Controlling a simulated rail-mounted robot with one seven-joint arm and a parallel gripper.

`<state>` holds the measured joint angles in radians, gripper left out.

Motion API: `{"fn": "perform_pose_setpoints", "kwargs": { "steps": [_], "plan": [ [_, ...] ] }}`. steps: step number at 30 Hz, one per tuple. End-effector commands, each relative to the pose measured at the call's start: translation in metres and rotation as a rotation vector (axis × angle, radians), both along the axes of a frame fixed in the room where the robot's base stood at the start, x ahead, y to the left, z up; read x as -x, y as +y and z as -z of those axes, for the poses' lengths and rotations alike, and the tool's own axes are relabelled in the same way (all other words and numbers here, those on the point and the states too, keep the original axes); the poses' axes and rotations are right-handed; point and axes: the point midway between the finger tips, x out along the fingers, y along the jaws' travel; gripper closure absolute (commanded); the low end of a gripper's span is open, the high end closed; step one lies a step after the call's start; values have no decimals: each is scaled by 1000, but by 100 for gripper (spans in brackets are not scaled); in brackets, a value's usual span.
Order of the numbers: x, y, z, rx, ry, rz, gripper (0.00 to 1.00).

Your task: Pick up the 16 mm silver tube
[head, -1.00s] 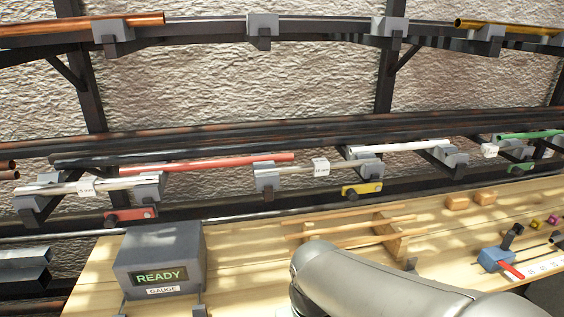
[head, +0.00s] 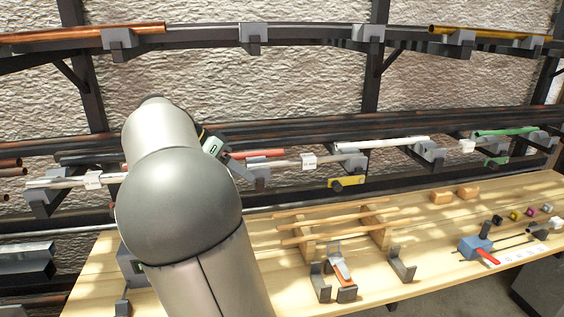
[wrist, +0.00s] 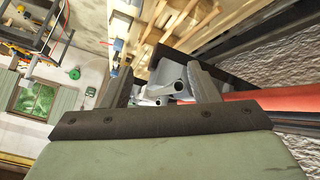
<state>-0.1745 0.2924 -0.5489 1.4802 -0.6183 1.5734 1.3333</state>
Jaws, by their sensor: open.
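A thin silver tube (head: 280,163) with a white label lies in grey holders on the rack, right of my arm; its label is too small to read surely. Another silver tube (head: 60,183) with a label lies at the left, partly hidden by my arm. My gripper (wrist: 160,82) is open. In the wrist view, silver tube ends (wrist: 180,87) show between and beyond its fingers; I see no grip on them, and cannot tell which tube they belong to.
A red tube (head: 258,154) passes just right of my fingers, also in the wrist view (wrist: 270,105). A white tube (head: 385,142) and a green tube (head: 505,132) lie farther right. A wooden bench (head: 420,225) with a slatted stand is below. The gauge box is mostly hidden.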

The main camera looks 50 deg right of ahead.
Motion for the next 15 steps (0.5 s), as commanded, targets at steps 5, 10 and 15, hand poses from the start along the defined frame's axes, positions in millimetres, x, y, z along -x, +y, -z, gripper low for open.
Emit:
{"fn": "perform_pose_setpoints", "kwargs": {
  "steps": [5, 10, 15],
  "plan": [
    [-10, -13, -30, 168, -54, 144, 45],
    [-18, -19, -57, 332, -114, 269, 45],
    [-19, -23, -74, 438, -158, 347, 45]
  ]
}}
